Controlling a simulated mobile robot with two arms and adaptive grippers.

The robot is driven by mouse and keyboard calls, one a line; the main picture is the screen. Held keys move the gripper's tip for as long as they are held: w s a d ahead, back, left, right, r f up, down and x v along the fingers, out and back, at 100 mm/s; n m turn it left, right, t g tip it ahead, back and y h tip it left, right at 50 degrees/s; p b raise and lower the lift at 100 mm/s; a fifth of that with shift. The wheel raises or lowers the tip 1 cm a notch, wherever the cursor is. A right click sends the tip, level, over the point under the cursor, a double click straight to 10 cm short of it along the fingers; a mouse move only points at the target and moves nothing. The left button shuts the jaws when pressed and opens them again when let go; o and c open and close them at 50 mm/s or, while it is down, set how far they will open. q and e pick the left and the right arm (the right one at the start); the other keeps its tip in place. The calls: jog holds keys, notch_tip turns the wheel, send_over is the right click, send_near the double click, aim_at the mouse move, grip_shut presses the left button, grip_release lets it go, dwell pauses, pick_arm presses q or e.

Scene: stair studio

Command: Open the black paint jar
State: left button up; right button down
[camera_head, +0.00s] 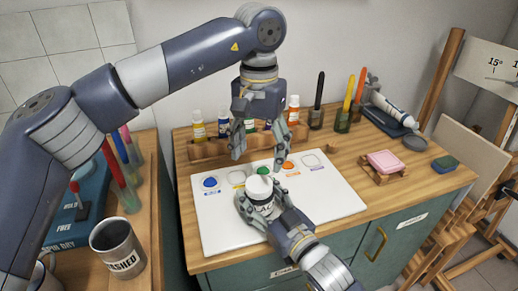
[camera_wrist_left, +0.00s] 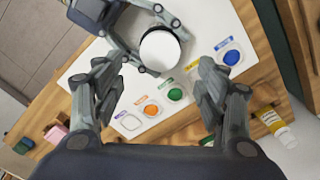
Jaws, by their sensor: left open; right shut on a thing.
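The paint jar (camera_head: 260,192) has a white lid and a pale label with partly hidden dark letters. It stands upright over the white palette sheet. My right gripper (camera_head: 263,207) is shut around its body. In the left wrist view the round white lid (camera_wrist_left: 160,50) is on the jar, with a dark band beneath it and my right gripper's fingers (camera_wrist_left: 148,40) beside it. My left gripper (camera_head: 258,158) is open and empty, above and slightly behind the jar, pointing down. In the left wrist view its fingers (camera_wrist_left: 158,92) are spread, and the lid lies beyond them.
The white sheet (camera_head: 335,197) carries blue, green and orange paint spots. Behind it a wooden rack holds paint bottles (camera_head: 198,127), and brushes stand in jars. A pink sponge (camera_head: 384,162) lies at right. A mug (camera_head: 117,249) stands on the left bench.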

aim_at(259, 184)
pick_arm(q)
jog(key=shift+f, duration=0.4)
pick_arm(e)
jog(key=shift+f, duration=0.15)
pick_arm(q)
jog(key=shift+f, duration=3.6)
